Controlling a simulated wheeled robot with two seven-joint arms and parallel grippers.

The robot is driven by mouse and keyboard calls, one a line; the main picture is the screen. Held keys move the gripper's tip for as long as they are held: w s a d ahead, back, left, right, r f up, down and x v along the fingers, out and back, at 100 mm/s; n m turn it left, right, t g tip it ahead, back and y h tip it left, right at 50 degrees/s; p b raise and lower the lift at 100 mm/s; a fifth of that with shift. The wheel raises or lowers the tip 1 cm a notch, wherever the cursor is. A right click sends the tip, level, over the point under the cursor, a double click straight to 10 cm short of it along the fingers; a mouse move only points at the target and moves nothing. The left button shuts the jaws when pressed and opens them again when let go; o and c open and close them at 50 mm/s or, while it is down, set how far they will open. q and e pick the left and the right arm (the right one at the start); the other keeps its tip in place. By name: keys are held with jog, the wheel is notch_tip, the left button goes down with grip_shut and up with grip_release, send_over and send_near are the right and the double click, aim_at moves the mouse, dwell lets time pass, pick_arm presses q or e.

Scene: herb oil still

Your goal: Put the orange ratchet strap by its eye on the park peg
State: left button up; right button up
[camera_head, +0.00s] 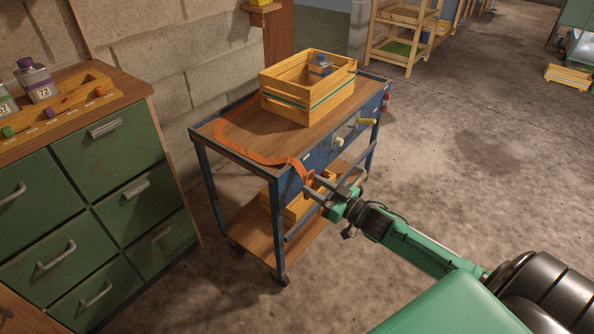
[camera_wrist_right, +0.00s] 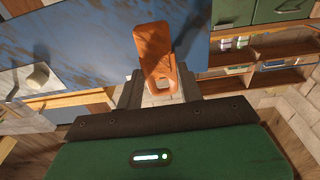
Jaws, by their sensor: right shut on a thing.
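The orange ratchet strap (camera_head: 250,152) runs in a curved band over the wooden top of the blue cart and hangs over its front edge. Its orange end piece with an eye-like opening (camera_wrist_right: 157,62) sits between the fingers in the right wrist view. My right gripper (camera_head: 318,183) is shut on this end, just off the cart's front side. A pale peg (camera_head: 339,142) and a yellow-tipped peg (camera_head: 366,121) stick out of the cart's blue side, right of the gripper. I cannot tell which is the park peg. My left gripper is out of view.
A wooden crate (camera_head: 285,103) with a bottle (camera_head: 320,66) stands on the cart top (camera_head: 212,129). A green drawer cabinet (camera_head: 97,178) stands at left.

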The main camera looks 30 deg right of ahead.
aim_at(310, 184)
jog(key=shift+p, duration=0.7)
dwell(0.6)
jog(key=shift+f+p+x, duration=0.1)
jog(key=shift+p+x, duration=0.05)
jog(key=shift+x, duration=0.6)
jog(key=shift+f+p+x, duration=0.15)
jog(key=shift+x, duration=0.6)
dwell(1.7)
jog(key=shift+w+a+f, duration=0.2)
jog(key=shift+w+a, duration=0.05)
jog(key=shift+w, duration=0.1)
dwell(0.8)
jog(key=shift+f, duration=0.25)
dwell(0.4)
jog(key=o, duration=1.1)
jog(key=shift+c, duration=0.2)
jog(key=shift+s, duration=0.1)
jog(key=p+v, duration=0.1)
jog(key=v, duration=1.2)
jog(key=shift+s+d+p, duration=0.2)
jog(key=shift+s+p, duration=0.1)
jog(key=shift+p, duration=0.05)
